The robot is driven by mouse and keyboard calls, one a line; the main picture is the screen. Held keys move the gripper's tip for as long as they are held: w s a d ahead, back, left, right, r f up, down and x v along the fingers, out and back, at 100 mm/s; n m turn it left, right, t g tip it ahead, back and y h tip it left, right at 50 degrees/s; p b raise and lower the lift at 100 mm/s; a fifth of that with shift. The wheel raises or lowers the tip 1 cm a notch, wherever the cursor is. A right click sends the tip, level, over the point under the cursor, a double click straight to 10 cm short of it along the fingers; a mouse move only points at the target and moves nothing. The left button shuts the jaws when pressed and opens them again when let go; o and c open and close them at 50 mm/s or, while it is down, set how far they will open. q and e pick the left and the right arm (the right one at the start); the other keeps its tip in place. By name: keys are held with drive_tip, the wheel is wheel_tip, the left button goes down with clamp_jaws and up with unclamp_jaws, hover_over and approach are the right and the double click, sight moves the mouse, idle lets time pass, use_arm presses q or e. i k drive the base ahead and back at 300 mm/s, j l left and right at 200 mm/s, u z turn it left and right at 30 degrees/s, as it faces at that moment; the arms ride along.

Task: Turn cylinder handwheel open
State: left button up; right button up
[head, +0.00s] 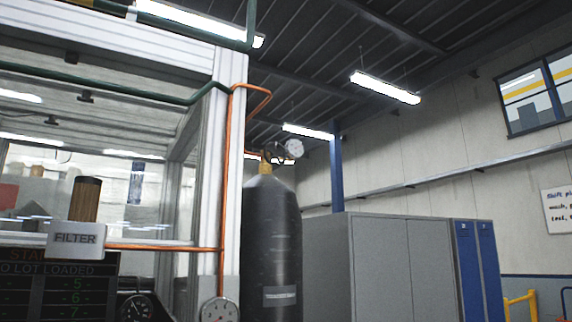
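A dark gas cylinder (270,240) stands upright in the middle of the head view, just right of a white frame post. A brass-coloured valve (265,165) sits on its neck, with a round gauge (293,148) at its upper right. A handwheel cannot be made out clearly at this size. The cylinder's lower end is cut off by the picture edge. Neither of my grippers shows in the head view.
A white-framed glazed enclosure (228,150) fills the left side, with a FILTER box (76,239), an orange pipe (226,180) and a lower gauge (219,312). Grey lockers (380,265) stand right of the cylinder. Yellow rails (520,300) show at the far right.

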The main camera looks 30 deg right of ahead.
sight(274, 154)
drive_tip(key=i+l, duration=0.1)
drive_tip(key=l, duration=0.95)
drive_tip(key=i+l, duration=0.1)
drive_tip(key=l, duration=0.95)
drive_tip(key=l+u, duration=0.1)
drive_tip(key=l, duration=0.95)
drive_tip(key=i, duration=0.05)
